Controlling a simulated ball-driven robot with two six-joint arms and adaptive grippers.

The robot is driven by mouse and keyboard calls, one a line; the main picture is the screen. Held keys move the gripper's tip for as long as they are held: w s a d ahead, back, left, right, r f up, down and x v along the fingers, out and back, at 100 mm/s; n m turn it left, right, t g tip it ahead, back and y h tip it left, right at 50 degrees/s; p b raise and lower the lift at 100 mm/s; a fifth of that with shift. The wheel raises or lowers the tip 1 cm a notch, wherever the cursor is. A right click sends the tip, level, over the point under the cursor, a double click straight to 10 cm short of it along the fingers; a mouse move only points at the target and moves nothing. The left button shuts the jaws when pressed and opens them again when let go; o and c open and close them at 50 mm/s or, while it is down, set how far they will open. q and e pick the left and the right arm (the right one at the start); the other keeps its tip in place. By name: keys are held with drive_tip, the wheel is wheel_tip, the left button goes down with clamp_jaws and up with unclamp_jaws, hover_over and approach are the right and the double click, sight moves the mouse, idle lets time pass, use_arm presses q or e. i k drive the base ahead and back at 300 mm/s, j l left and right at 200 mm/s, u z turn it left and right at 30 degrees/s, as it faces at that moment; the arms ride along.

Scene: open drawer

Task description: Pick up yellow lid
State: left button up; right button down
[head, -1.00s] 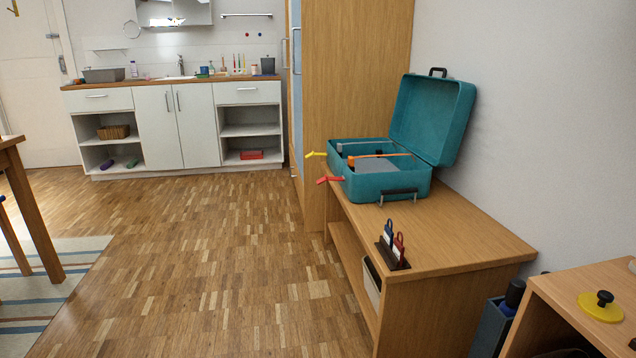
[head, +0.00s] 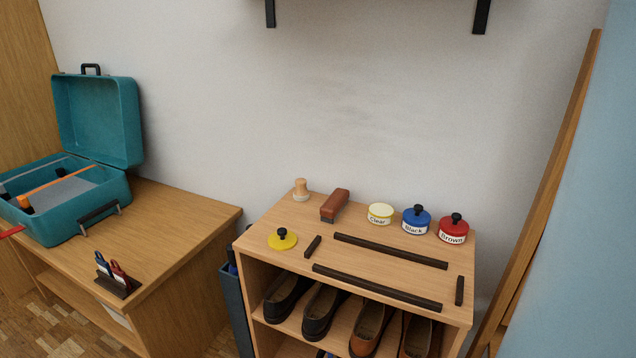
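The yellow lid (head: 282,239) is a flat round disc with a black knob. It lies on the top of the small wooden shoe shelf (head: 370,284), near its left edge. A cream-topped tin labelled Clear (head: 380,215) stands further back without a knobbed lid. Neither of my grippers shows in the head view.
A blue tin (head: 416,220), a red tin (head: 453,229), a brown brush (head: 335,205) and a wooden knob-shaped piece (head: 301,190) stand along the back. Dark strips (head: 376,287) lie on the top. Shoes fill the shelf below. An open teal case (head: 98,130) sits on the left bench.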

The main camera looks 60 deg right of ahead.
sight(282, 240)
drive_tip(key=z, duration=2.15)
